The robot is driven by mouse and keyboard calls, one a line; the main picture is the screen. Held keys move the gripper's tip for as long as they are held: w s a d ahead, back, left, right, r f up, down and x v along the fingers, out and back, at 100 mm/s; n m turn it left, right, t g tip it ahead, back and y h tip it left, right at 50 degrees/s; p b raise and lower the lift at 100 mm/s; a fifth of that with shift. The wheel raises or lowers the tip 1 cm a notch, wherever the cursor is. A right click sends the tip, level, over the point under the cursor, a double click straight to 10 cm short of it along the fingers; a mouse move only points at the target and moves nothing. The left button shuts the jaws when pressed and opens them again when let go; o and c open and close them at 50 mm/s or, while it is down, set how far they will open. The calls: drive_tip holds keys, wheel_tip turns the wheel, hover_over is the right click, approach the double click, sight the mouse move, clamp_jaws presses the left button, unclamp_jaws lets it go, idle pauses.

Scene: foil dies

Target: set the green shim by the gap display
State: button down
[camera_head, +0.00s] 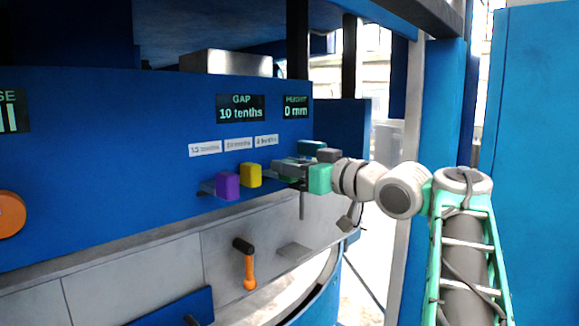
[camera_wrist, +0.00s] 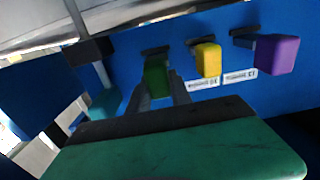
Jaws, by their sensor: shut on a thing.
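The gap display (camera_head: 240,108) on the blue panel reads "10 tenths". The green shim (camera_wrist: 156,78) sits between the fingers of my gripper (camera_wrist: 160,88) in the wrist view, close to a dark slot in the panel. My gripper (camera_head: 288,170) is shut on it, at the right end of the shim row. In the head view my gripper hides most of the green shim. The yellow shim (camera_head: 250,175) and the purple shim (camera_head: 228,186) stand to its left; the wrist view also shows the yellow (camera_wrist: 208,60) and purple (camera_wrist: 277,54) ones.
Small white labels (camera_head: 238,144) sit above the shims; their text is hard to read. A height display (camera_head: 296,106) reads "0 mm". An orange-handled lever (camera_head: 249,270) hangs below on the grey front. A teal-ended part (camera_wrist: 104,103) is close beside my gripper.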

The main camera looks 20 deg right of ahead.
drive_tip(key=x, duration=0.3)
drive_tip(key=shift+w+a, duration=0.1)
drive_tip(key=c, duration=1.6)
unclamp_jaws()
drive_tip(key=shift+r, duration=0.1)
drive_tip(key=o, duration=0.4)
drive_tip(key=shift+w, duration=0.1)
drive_tip(key=shift+o, duration=0.2)
drive_tip(key=b+v, duration=0.2)
drive_tip(key=v, duration=0.6)
